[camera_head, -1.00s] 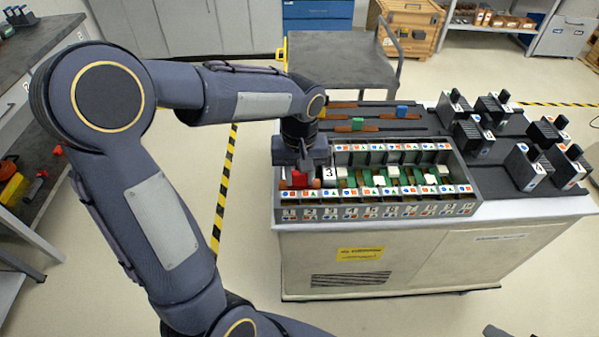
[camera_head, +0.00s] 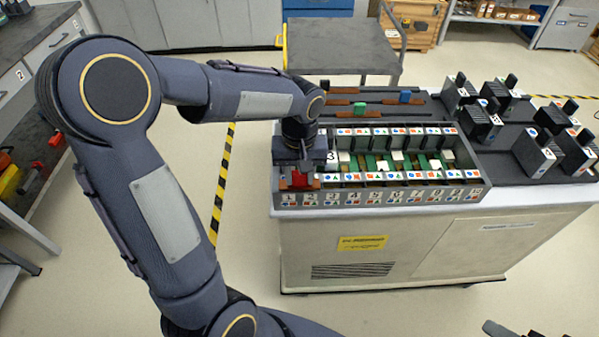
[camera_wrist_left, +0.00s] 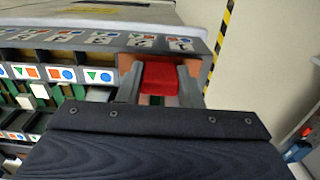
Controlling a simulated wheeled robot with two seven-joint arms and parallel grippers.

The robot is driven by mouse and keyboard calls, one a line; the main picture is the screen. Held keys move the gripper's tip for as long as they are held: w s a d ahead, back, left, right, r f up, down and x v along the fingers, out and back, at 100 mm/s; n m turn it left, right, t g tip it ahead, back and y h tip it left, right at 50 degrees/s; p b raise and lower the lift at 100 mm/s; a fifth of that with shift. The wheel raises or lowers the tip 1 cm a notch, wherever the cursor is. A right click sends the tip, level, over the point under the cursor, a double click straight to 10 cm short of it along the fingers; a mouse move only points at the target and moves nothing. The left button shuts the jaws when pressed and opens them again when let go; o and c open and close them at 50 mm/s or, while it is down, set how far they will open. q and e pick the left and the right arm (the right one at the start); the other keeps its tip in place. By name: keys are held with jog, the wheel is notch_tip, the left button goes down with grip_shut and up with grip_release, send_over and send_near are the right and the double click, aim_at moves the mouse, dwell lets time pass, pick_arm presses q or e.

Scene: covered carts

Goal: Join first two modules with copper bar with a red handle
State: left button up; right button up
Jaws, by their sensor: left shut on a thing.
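My left gripper (camera_head: 299,178) is shut on the red handle (camera_head: 299,179) of a copper bar (camera_head: 284,184). It is at the left end of the module rack (camera_head: 385,197), above the front row near the first numbered slots. In the left wrist view the red handle (camera_wrist_left: 160,78) sits between the two fingers (camera_wrist_left: 159,88), with some copper showing beside it. Whether the bar touches the modules is hidden. My right gripper is not clearly in view.
Copper bars with a green handle (camera_head: 360,108) and a blue handle (camera_head: 405,97) lie on the cart top behind the rack. Several black modules (camera_head: 535,152) stand on the right. The aisle left of the cart is clear, with striped floor tape (camera_head: 222,190).

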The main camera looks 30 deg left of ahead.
pick_arm(q)
jog(key=shift+f, duration=0.2)
dwell(0.4)
jog(key=o, duration=1.1)
jog(key=shift+r, duration=0.2)
notch_tip(320, 180, up, 8)
jog(key=shift+f, duration=0.2)
jog(key=s+d+m+t+h, duration=0.1)
jog(key=s+t, duration=0.1)
jog(key=s, duration=0.3)
jog(key=s+d+m+t+h, duration=0.1)
jog(key=s+m, duration=0.1)
jog(key=s, duration=0.4)
jog(key=s+d+m+t+h+p, duration=0.1)
jog(key=s+d+t, duration=0.1)
jog(key=s, duration=0.3)
jog(key=shift+s+f+m+t+h, duration=0.25)
jog(key=shift+s+m+t+h, duration=0.05)
jog(key=shift+s+h, duration=0.1)
